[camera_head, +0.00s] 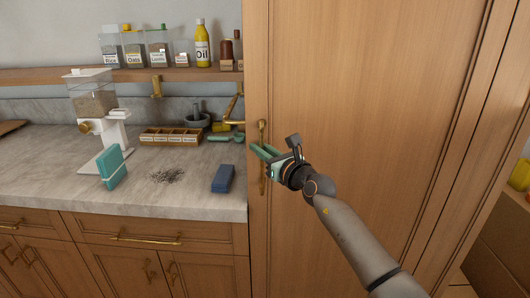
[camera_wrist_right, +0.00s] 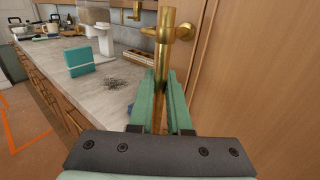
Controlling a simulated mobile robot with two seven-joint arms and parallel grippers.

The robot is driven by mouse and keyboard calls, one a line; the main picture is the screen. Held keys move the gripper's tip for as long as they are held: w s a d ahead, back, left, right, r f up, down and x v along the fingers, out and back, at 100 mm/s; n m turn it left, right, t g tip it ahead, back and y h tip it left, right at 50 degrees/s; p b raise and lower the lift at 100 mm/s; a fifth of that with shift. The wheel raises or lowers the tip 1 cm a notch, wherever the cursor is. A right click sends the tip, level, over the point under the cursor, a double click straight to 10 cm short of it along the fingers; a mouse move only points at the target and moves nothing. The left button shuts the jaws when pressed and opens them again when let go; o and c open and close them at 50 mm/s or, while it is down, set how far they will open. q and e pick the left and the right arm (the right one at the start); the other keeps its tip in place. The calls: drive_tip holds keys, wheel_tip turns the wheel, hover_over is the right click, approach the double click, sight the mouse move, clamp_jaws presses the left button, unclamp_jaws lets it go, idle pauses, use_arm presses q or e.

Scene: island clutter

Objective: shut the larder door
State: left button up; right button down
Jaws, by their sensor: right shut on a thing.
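The larder door (camera_head: 390,110) is a tall panelled wooden door filling the right half of the head view. Its upright brass handle (camera_head: 262,135) is near the door's left edge. My right gripper (camera_head: 262,151) has its green fingers closed around the handle bar. In the right wrist view the handle (camera_wrist_right: 164,40) runs down between the fingers of the gripper (camera_wrist_right: 161,88), with its upper mount above them. I cannot tell how far the door stands from its frame. My left gripper is not in view.
A marble counter (camera_head: 60,165) lies left of the door, holding a teal box (camera_head: 111,167), a blue block (camera_head: 223,178), dark spilled bits (camera_head: 167,175) and a dispenser (camera_head: 92,100). Jars and an oil bottle (camera_head: 202,45) stand on the shelf. At far right a yellow item (camera_head: 520,174) shows in an opening.

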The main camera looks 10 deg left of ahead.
drive_tip(key=c, duration=1.1)
unclamp_jaws()
drive_tip(key=shift+s+d, duration=0.1)
drive_tip(key=shift+d, duration=0.1)
drive_tip(key=shift+o, duration=0.8)
drive_tip(key=shift+a, duration=0.1)
drive_tip(key=shift+s, duration=0.1)
drive_tip(key=p+v, duration=0.2)
drive_tip(key=v, duration=1)
drive_tip(key=shift+p, duration=0.4)
drive_tip(key=shift+s, duration=0.1)
